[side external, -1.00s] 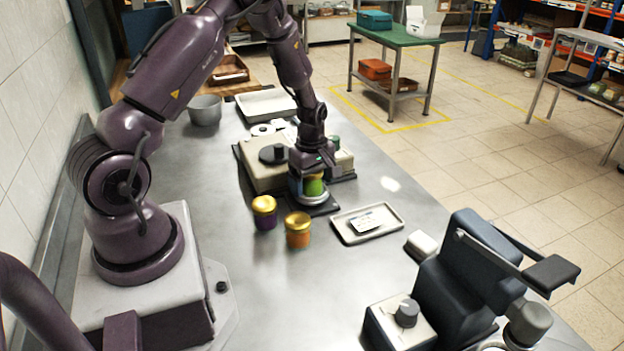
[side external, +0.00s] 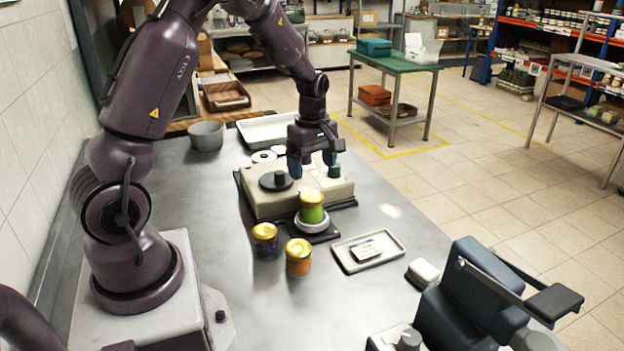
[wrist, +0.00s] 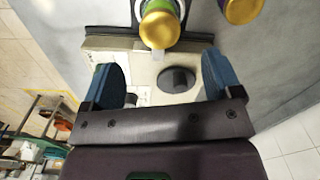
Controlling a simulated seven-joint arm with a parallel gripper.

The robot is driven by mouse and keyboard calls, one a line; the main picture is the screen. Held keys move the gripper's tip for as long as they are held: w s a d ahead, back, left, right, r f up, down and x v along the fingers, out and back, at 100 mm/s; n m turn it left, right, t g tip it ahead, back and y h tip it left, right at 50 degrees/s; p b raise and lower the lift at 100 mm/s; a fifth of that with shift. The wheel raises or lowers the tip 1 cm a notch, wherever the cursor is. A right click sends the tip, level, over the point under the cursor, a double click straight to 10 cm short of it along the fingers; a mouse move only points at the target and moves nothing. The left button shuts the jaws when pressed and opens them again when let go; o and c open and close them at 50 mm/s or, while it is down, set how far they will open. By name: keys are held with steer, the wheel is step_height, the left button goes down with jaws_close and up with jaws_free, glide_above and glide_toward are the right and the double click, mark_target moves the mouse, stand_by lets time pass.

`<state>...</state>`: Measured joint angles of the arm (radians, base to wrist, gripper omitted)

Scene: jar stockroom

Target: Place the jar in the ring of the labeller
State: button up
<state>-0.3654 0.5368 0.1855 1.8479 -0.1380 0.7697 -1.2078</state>
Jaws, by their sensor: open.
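A jar with green contents and a gold lid (side external: 312,207) stands upright in the white ring (side external: 327,222) at the front of the labeller (side external: 262,201). The same jar shows at the top of the wrist view (wrist: 160,24), with the pale ring around its base. My gripper (side external: 314,172) is open and empty, above the labeller and up behind the jar, apart from it. Its two blue fingers show in the wrist view (wrist: 163,80) with nothing held between them.
A purple jar (side external: 265,241) and an orange jar (side external: 298,258), both gold-lidded, stand in front of the labeller. A tray with labels (side external: 348,266) lies to the right. A grey pot (side external: 206,136) and a pale tray (side external: 250,132) stand behind. A dark clamp-like device (side external: 470,290) is at front right.

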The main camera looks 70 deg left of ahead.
steer(key=s+d+r+m+t, duration=0.1)
steer(key=d+r+m+t, duration=0.1)
steer(key=d+r+m, duration=0.45)
steer(key=s+d+r+m+t, duration=0.3)
steer(key=s+d+r+m, duration=0.9)
steer(key=s+d+m, duration=0.1)
steer(key=shift+s+d+m+t, duration=0.15)
steer(key=shift+s+m+t, duration=0.15)
steer(key=shift+s+m, duration=0.45)
